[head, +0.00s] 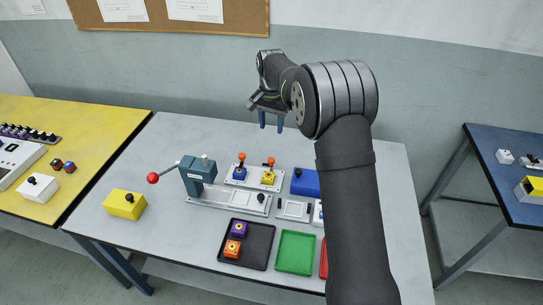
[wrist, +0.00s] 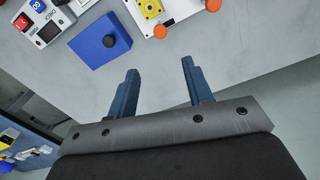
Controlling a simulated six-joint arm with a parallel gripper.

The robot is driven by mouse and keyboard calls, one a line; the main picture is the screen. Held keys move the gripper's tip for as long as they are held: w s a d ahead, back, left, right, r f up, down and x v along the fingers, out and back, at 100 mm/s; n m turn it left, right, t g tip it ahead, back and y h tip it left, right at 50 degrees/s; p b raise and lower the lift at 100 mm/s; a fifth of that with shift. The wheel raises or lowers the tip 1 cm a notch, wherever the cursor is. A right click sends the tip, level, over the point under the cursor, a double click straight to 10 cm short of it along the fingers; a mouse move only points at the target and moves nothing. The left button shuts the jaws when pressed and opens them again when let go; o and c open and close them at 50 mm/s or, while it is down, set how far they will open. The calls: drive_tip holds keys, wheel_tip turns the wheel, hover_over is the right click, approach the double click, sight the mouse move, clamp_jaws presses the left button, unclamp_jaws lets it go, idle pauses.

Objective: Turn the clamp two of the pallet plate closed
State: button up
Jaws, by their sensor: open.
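The pallet plate (head: 229,181) is a light plate at the back middle of the table. It carries a blue block (head: 239,173) and a yellow block (head: 268,178), with two orange-topped clamps (head: 242,157) (head: 271,161) beside them. I cannot tell which is clamp two or how far each is turned. In the wrist view the yellow block (wrist: 150,9) and two orange clamp tops (wrist: 165,28) (wrist: 213,4) show at the top edge. My gripper (head: 271,121) is open and empty, above and behind the plate; its blue fingers (wrist: 159,70) touch nothing.
A teal press (head: 198,177) with a red-ball lever (head: 152,178) stands left of the plate. A blue box (head: 305,182) with a black knob stands right. A black tray (head: 262,258) with purple and orange blocks and a green tray (head: 295,253) lie in front. A yellow box (head: 124,204) sits left.

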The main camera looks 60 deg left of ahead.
sight(271, 159)
wheel_tip(271, 159, down, 15)
drive_tip(key=shift+r, duration=0.2)
drive_tip(key=c, duration=1)
